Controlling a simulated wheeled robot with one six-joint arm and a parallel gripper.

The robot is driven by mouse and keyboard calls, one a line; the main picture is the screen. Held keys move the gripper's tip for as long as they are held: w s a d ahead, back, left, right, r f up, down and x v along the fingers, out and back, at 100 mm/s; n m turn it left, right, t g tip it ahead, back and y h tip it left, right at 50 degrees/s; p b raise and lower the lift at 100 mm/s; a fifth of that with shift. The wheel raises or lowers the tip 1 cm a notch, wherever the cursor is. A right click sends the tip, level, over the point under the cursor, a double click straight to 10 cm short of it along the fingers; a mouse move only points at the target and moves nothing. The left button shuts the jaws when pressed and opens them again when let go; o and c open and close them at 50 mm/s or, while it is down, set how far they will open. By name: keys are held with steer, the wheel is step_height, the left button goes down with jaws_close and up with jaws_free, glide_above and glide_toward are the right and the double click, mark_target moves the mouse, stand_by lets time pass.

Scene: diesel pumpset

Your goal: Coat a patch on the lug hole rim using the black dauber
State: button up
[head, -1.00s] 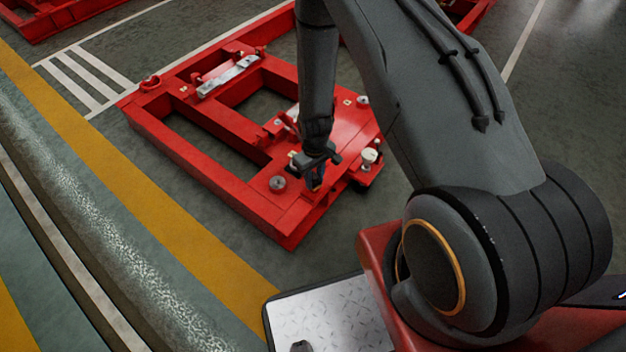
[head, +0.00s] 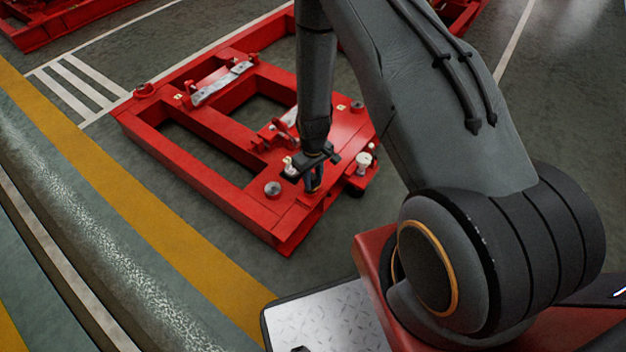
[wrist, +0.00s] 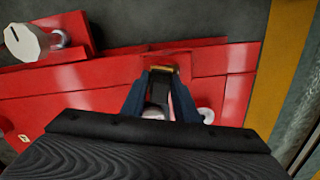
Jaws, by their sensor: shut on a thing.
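My gripper (head: 313,187) points down over the near right part of the red skid frame (head: 175,160). In the wrist view its two blue fingers (wrist: 162,88) are shut on a dark, narrow piece, taken as the black dauber (wrist: 157,92), with a brass-coloured band showing at the far end of the fingers. The dauber is too small to make out in the head view. A red ring-shaped lug (head: 146,90) stands at the frame's far left corner, away from my gripper. I cannot tell for sure which rim is the lug hole rim, or whether the dauber touches the frame.
A grey round fitting (head: 272,189) sits left of my gripper and a white knob (head: 364,160) right of it; the knob also shows in the wrist view (wrist: 25,42). A silver bar (head: 222,83) lies across the frame. Clear floor borders a yellow stripe (head: 150,228).

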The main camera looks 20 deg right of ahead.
steer(key=shift+r+p, duration=2.55)
steer(key=shift+r, duration=1.3)
steer(key=shift+f, duration=0.1)
steer(key=shift+w+d, duration=0.45)
steer(key=shift+d, duration=0.05)
steer(key=w+d+b, duration=0.3)
steer(key=w+d, duration=0.3)
steer(key=d, duration=0.2)
steer(key=shift+d, duration=0.35)
steer(key=shift+w, duration=0.1)
